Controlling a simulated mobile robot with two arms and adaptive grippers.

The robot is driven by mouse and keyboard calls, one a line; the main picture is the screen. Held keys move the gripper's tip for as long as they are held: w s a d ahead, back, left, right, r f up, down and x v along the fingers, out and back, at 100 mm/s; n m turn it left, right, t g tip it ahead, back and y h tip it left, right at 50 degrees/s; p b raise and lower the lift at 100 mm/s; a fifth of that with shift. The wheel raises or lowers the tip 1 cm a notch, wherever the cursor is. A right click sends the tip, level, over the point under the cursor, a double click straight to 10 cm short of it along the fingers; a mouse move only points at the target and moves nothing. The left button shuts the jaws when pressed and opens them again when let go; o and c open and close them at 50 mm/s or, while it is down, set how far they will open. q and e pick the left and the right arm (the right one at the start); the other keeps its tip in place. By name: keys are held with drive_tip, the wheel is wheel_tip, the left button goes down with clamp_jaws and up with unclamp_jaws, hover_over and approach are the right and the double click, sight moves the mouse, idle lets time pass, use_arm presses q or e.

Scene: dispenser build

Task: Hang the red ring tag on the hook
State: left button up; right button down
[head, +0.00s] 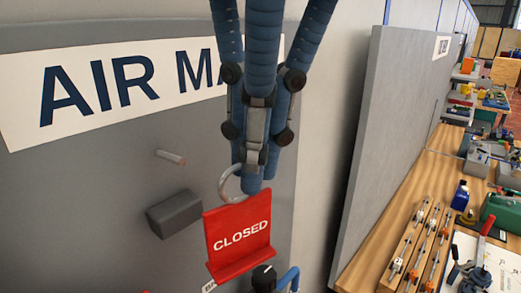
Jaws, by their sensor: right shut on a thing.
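The red ring tag (238,238) reads CLOSED and hangs upright, slightly tilted, from a pale metal ring (224,186). My right gripper (252,180) comes down from the top and is shut on the ring at its right side. A short pale peg (170,157), which looks like the hook, sticks out of the grey panel to the left of the ring. The ring and the peg are apart in the picture. The left gripper is not in view.
A dark grey block (174,213) juts from the panel below the peg. A white AIR sign (130,82) is above. A black knob (264,275) and blue pipe (288,279) are below the tag. A grey partition (385,130) and a cluttered wooden bench (392,222) stand right.

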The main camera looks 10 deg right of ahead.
drive_tip(key=w+a, duration=0.1)
drive_tip(key=w, duration=0.1)
drive_tip(key=w+a, duration=0.2)
drive_tip(key=w+a+f, duration=0.1)
drive_tip(key=w, duration=0.1)
drive_tip(key=shift+w+a+f, duration=0.1)
drive_tip(key=shift+a, duration=0.15)
idle(0.6)
drive_tip(key=shift+w+f, duration=0.15)
idle(0.6)
drive_tip(key=c, duration=1.8)
unclamp_jaws()
drive_tip(key=shift+w+f, duration=0.1)
drive_tip(key=shift+w, duration=0.05)
drive_tip(key=shift+c, duration=0.2)
